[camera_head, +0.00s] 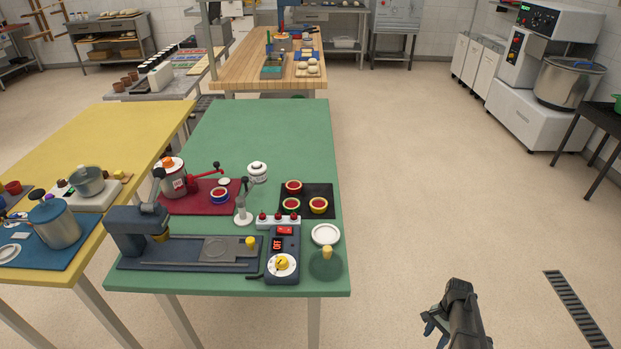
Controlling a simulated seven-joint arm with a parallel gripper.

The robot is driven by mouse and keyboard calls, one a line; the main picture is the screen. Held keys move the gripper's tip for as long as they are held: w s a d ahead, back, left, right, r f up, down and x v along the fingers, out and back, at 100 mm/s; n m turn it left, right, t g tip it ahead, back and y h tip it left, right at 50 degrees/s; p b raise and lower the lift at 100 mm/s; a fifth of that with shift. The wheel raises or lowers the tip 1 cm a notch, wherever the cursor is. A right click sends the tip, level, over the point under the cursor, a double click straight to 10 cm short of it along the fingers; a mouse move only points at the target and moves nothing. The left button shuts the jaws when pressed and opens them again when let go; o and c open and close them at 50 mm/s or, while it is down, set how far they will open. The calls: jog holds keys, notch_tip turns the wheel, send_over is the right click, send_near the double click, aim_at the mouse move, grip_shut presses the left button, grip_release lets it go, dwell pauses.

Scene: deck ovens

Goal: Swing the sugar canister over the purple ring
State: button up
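A white canister (258,172) with dark lettering and a dark knob stands out near the middle of the green table. The lettering is too small to read. A grey stand (243,213) with a jointed arm and dark knob rises just in front of it; I cannot tell whether they are joined. A steel canister (173,183) with an orange top and red label stands left, by a red lever arm (203,171). I cannot make out a purple ring; a blue-banded round dish (219,195) sits on the red mat. My gripper (434,324) is right of the table, apart from everything, its opening unclear.
In front are a red-button strip (279,221), a control box (282,260), a white plate (325,234) and a dark grey machine (140,235).

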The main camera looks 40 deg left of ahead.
jog(key=w+a+r+m+t, duration=0.1)
jog(key=w+a+r, duration=0.3)
jog(key=a+r, duration=0.45)
jog(key=w+a+r, duration=0.4)
jog(key=a+r, duration=0.1)
jog(key=a, duration=0.6)
jog(key=a+r+m+t+y, duration=0.1)
jog(key=a+r, duration=1.2)
jog(key=a, duration=0.4)
notch_tip(320, 180, up, 31)
jog(key=n+t, duration=0.1)
jog(key=n, duration=0.1)
send_over(245, 178)
notch_tip(245, 178, down, 13)
jog(key=shift+f, duration=0.2)
grip_shut()
